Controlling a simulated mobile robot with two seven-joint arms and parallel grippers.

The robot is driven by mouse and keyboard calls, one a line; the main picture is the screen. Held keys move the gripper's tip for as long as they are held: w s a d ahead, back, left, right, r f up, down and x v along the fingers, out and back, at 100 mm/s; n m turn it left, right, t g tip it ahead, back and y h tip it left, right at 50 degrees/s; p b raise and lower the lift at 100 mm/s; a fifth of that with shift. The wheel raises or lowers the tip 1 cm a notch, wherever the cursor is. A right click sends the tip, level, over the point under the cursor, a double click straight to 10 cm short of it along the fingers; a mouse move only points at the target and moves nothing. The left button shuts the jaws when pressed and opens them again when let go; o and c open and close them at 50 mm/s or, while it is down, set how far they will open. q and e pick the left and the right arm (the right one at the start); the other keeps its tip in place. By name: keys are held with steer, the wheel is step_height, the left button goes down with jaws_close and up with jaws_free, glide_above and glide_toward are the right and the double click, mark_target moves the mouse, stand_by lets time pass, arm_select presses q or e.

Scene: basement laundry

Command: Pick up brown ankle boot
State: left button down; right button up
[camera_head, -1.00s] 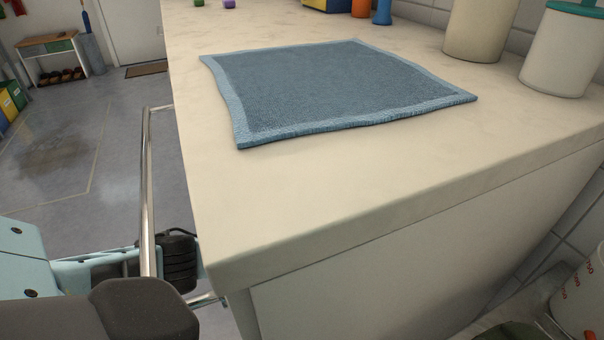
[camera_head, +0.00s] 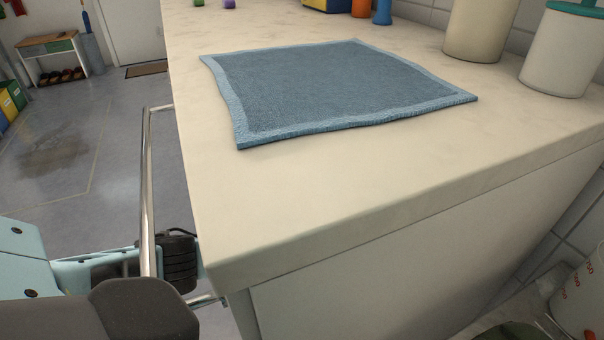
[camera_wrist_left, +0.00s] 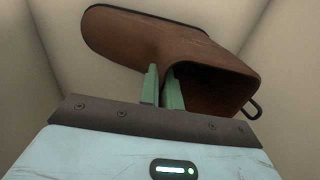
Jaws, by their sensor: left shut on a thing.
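The brown ankle boot (camera_wrist_left: 165,50) shows large in the left wrist view, lying on its side in the picture. Its dark sole edge is toward the upper left. Its open shaft faces the lower right, with a dark pull loop at the rim. My left gripper (camera_wrist_left: 164,88) has its two green fingers close together at the edge of the shaft, shut on the boot. The fingertips are partly hidden by the leather. In the head view the boot and the left fingertips are hidden; only part of my left arm shows beside the counter. My right gripper is not in view.
Plain beige walls (camera_wrist_left: 45,70) surround the boot in the wrist view. A pale counter (camera_head: 330,200) with a blue towel (camera_head: 335,90) fills the head view. A metal rail (camera_head: 147,200) runs along its left side. Open floor (camera_head: 115,165) lies left, with a shoe bench (camera_head: 50,50) at the back.

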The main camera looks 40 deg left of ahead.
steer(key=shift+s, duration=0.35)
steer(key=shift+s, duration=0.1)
